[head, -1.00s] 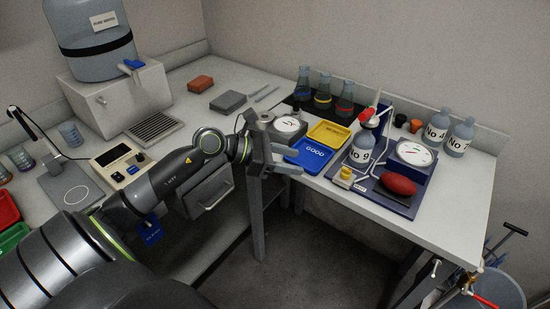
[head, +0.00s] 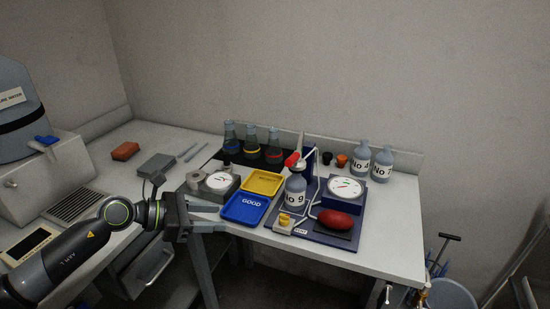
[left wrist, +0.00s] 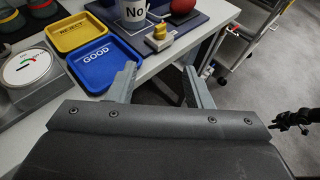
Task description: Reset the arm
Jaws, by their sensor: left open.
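My left arm comes in from the left in the head view. Its gripper (head: 207,216) is open and empty at the table's front edge, beside the blue GOOD tray (head: 245,208). In the left wrist view the two fingers (left wrist: 163,84) stand apart with nothing between them, and the GOOD tray (left wrist: 97,62) lies just beyond the left finger. At the right edge of the left wrist view a dark jointed part (left wrist: 298,121) shows, which may be my other arm; its jaw state is unclear. My right gripper is not in the head view.
A yellow REJECT tray (head: 264,181), a dial gauge (head: 218,182) and flasks (head: 252,140) stand behind. A No 9 bottle (head: 295,192) and red oval object (head: 336,220) sit on a blue station. A bucket (head: 452,295) stands right of the table. Floor space is free below.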

